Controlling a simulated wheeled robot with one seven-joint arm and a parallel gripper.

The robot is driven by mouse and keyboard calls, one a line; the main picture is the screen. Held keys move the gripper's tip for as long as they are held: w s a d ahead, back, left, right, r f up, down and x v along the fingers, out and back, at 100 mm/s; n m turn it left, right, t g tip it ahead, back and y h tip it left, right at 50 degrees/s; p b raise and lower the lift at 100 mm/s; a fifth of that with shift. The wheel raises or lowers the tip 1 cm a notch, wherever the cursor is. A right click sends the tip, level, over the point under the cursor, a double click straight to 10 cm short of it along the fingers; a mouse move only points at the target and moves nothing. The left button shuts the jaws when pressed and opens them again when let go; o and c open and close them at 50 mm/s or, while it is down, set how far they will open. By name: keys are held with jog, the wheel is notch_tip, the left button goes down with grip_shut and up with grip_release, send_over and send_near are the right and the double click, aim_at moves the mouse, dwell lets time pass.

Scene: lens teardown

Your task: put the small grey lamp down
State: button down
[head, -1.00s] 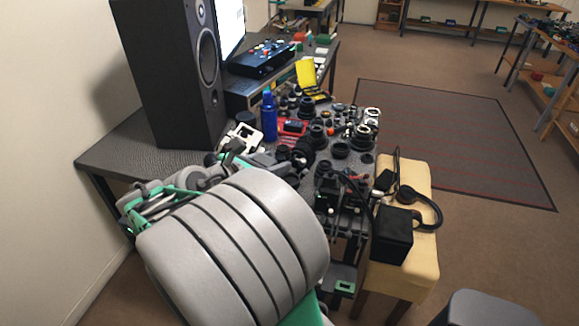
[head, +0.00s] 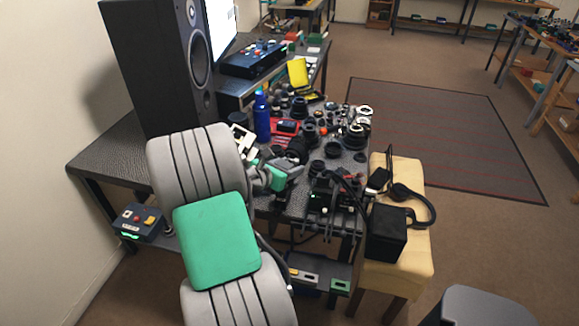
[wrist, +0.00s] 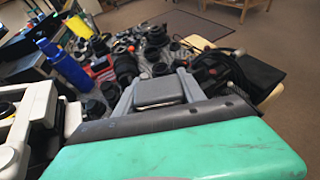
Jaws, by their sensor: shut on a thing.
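My gripper (head: 286,176) is over the near part of the crowded workbench, its green and grey hand pointing right. In the wrist view my gripper (wrist: 158,82) has a small grey block-shaped thing (wrist: 158,92) between its grey fingers; it looks like the small grey lamp. The gripper is shut on it. In the head view the lamp is too small and too covered by the hand to make out. I cannot tell whether its underside touches the bench.
Black lens parts (head: 300,108), a blue bottle (head: 262,118) and a white frame (wrist: 38,118) crowd the bench. A tall speaker (head: 160,70) stands at the left. A cream stool (head: 415,255) with a black box (head: 386,232) and headphones stands right. Bare bench (head: 110,150) shows left.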

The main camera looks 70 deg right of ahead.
jog(key=shift+f, duration=0.25)
jog(key=c, duration=0.7)
grip_release()
jog(key=shift+f, duration=0.1)
